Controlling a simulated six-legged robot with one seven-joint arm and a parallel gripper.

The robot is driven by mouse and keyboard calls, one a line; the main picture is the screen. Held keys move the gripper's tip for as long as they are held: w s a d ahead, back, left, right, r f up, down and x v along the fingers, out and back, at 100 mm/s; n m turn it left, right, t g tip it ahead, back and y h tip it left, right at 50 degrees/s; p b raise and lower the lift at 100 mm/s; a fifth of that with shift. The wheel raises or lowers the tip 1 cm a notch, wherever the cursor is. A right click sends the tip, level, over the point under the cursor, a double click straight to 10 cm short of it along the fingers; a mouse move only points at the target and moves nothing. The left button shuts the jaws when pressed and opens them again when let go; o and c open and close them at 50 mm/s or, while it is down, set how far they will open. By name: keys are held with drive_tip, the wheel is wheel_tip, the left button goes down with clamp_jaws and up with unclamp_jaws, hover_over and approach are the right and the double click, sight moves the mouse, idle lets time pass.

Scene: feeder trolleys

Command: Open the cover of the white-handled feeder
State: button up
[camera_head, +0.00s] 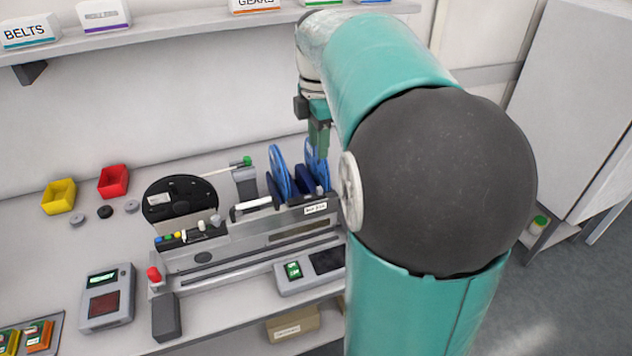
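A grey feeder (240,240) lies along the bench, with a white bar-shaped handle (254,205) near its middle. Two blue reels (279,172) stand upright just right of the handle, with dark blue parts between them. My gripper (319,150) points down above and behind the blue reels, to the right of and higher than the white handle. Its fingers are small and seen edge-on, so I cannot tell if they are open. My own arm hides the feeder's right end.
A black reel (180,198) lies behind the feeder's left end. A red knob (154,275) and a device box (107,297) are at front left. Yellow (59,197) and red bins (113,181) stand further back.

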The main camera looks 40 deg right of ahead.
sight(319, 187)
wheel_tip(319, 187, down, 12)
drive_tip(key=shift+d+r, duration=0.1)
drive_tip(key=shift+d, duration=0.05)
drive_tip(key=shift+c, duration=0.4)
clamp_jaws()
